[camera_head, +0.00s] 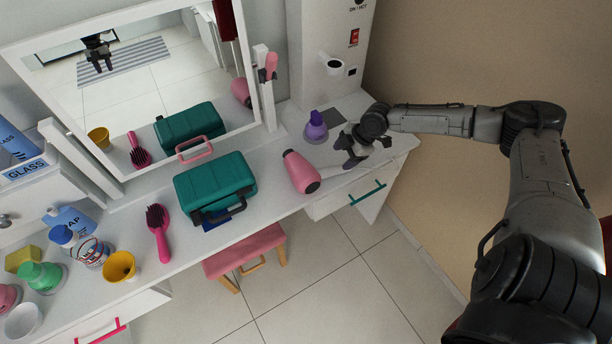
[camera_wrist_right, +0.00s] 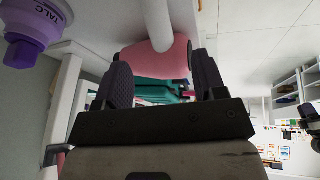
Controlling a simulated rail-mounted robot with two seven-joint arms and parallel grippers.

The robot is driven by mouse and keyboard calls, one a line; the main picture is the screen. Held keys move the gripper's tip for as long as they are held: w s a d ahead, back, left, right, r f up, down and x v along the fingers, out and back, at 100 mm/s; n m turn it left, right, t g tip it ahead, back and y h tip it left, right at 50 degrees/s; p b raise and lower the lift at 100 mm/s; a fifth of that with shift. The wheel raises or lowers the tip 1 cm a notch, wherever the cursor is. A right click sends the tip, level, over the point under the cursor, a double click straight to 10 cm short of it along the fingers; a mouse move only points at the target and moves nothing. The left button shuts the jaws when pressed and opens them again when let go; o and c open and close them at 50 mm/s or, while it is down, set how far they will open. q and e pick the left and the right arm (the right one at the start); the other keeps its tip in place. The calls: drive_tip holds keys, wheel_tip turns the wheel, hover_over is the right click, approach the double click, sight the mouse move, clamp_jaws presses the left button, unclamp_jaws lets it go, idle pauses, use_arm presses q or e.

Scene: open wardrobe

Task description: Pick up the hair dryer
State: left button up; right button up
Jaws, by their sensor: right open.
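The pink hair dryer (camera_head: 297,170) lies on the white vanity top, its dark round end toward the front edge and a pale handle reaching right toward my right gripper. My right gripper (camera_head: 346,152) is open, low over the counter just right of the dryer. In the right wrist view the hair dryer (camera_wrist_right: 158,58) shows beyond and between the two open fingers (camera_wrist_right: 163,82), with the pale handle running up out of the picture. I cannot tell whether the fingers touch it.
A purple talc bottle (camera_head: 316,126) stands just behind the right gripper; it also shows in the wrist view (camera_wrist_right: 28,35). A teal case (camera_head: 215,185) sits left of the dryer, then a pink brush (camera_head: 158,228) and yellow cup (camera_head: 119,266). A mirror (camera_head: 130,75) stands behind.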

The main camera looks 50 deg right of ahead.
sight(330, 170)
drive_tip(key=b+x, duration=0.1)
drive_tip(key=x, duration=0.3)
drive_tip(key=shift+w+a+f, duration=0.1)
drive_tip(key=shift+a+f, duration=0.05)
drive_tip(key=shift+f, duration=0.2)
drive_tip(key=b+x, duration=0.1)
drive_tip(key=x, duration=0.3)
drive_tip(key=shift+w+f, duration=0.15)
drive_tip(key=shift+w, duration=0.05)
drive_tip(key=shift+w+a+f+b, duration=0.1)
drive_tip(key=shift+f+b, duration=0.25)
drive_tip(key=shift+f, duration=0.05)
drive_tip(key=shift+r, duration=0.1)
clamp_jaws()
